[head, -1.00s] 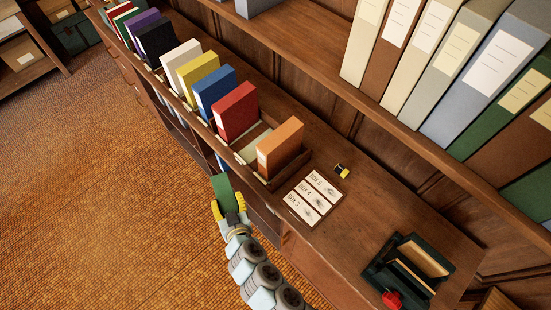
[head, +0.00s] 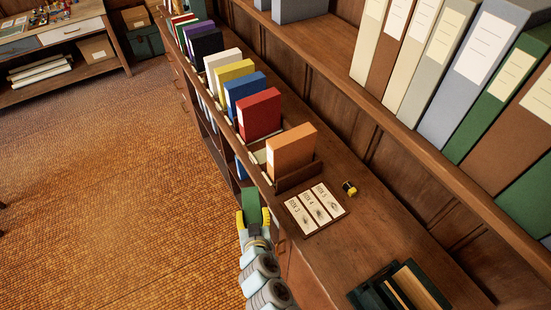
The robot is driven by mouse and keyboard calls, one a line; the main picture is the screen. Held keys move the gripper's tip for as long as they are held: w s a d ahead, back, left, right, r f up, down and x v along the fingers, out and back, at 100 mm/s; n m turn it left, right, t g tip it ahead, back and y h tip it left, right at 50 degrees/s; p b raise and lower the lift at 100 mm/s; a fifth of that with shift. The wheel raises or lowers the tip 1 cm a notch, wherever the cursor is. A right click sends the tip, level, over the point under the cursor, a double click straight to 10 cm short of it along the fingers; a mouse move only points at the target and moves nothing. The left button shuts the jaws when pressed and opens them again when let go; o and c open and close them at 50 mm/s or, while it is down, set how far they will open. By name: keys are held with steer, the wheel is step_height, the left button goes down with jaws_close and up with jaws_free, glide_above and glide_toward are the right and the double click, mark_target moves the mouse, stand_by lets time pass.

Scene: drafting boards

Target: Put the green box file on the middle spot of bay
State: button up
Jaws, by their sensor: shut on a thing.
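My gripper (head: 252,216) has yellow fingertips and is shut on a green box file (head: 250,202), holding it in the air on the aisle side of the long wooden cabinet. Much of the file's lower part is hidden by my gripper. On the cabinet top, a row of upright box files stands in wooden bays. The nearest are an orange file (head: 292,152) and a red file (head: 260,114), with a narrow gap (head: 259,156) between them. I cannot tell which spot is the middle one of the bay.
A tray of cards marked BOX (head: 315,208) and a small yellow-black object (head: 349,188) lie right of the orange file. A dark green holder (head: 400,290) stands nearer. An upper shelf (head: 400,110) with large binders overhangs the back. The floor (head: 110,200) at left is clear.

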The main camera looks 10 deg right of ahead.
mark_target(251, 200)
steer(key=w, duration=0.1)
steer(key=w+b, duration=0.2)
steer(key=w, duration=0.1)
steer(key=shift+r, duration=0.25)
steer(key=r+p, duration=0.4)
steer(key=r, duration=0.1)
steer(key=w+r+p, duration=0.1)
steer(key=r+p, duration=0.2)
steer(key=shift+w+d+r, duration=0.1)
steer(key=shift+d+r, duration=0.05)
steer(key=shift+d, duration=0.05)
steer(key=shift+f, duration=0.3)
